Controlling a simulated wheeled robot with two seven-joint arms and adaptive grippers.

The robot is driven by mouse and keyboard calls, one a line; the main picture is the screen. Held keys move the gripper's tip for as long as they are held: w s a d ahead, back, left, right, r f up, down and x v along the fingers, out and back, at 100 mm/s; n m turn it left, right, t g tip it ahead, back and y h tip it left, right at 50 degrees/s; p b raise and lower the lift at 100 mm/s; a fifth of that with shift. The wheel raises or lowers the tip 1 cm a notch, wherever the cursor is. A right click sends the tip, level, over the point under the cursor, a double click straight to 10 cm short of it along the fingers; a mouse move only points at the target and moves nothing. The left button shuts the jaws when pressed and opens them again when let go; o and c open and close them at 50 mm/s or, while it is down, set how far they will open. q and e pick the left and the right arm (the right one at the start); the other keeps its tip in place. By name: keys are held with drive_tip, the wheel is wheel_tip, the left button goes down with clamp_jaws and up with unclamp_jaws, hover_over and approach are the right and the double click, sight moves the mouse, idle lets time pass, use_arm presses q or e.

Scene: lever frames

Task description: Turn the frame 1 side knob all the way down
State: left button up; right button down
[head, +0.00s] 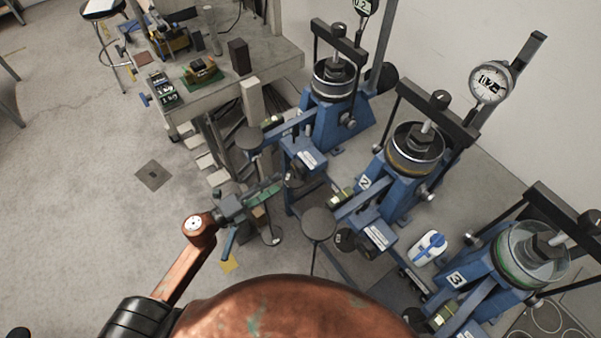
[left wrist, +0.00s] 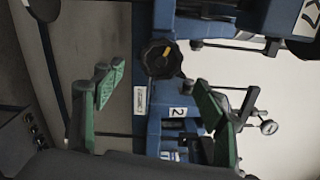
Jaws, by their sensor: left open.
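Three blue lever frames stand in a row in the head view. The farthest one, frame 1 by its place in the row (head: 335,122), shows no readable number. A dark round knob (head: 296,172) shows low on its near side. My left gripper (head: 250,212) is open and empty, to the left of and below that knob, apart from it. In the left wrist view, the gripper's green fingertips (left wrist: 160,95) are spread, and a black knob with a yellow mark (left wrist: 162,58) shows beyond them on blue metal. I cannot tell for sure which frame that knob belongs to. My right gripper is out of view.
Frame 2 (head: 401,190) and frame 3 (head: 483,280) stand to the right. A cluttered workbench (head: 270,65) is behind. A blue-and-white object (head: 428,247) lies between frames 2 and 3. Open floor lies left.

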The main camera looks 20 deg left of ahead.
sight(296, 171)
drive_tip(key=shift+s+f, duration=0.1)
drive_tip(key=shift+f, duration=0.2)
use_arm(q)
drive_tip(key=shift+w+d+r+m, duration=0.2)
drive_tip(key=shift+w+d+m, duration=0.1)
drive_tip(key=shift+w, duration=0.05)
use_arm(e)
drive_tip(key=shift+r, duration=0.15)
use_arm(q)
drive_tip(key=x, duration=0.8)
drive_tip(key=shift+w+d+f, duration=0.15)
drive_tip(key=shift+w+d, duration=0.05)
drive_tip(key=shift+w, duration=0.05)
drive_tip(key=shift+c, duration=0.3)
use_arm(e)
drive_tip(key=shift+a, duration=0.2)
use_arm(q)
drive_tip(key=c, duration=1.4)
drive_tip(key=shift+c, duration=0.7)
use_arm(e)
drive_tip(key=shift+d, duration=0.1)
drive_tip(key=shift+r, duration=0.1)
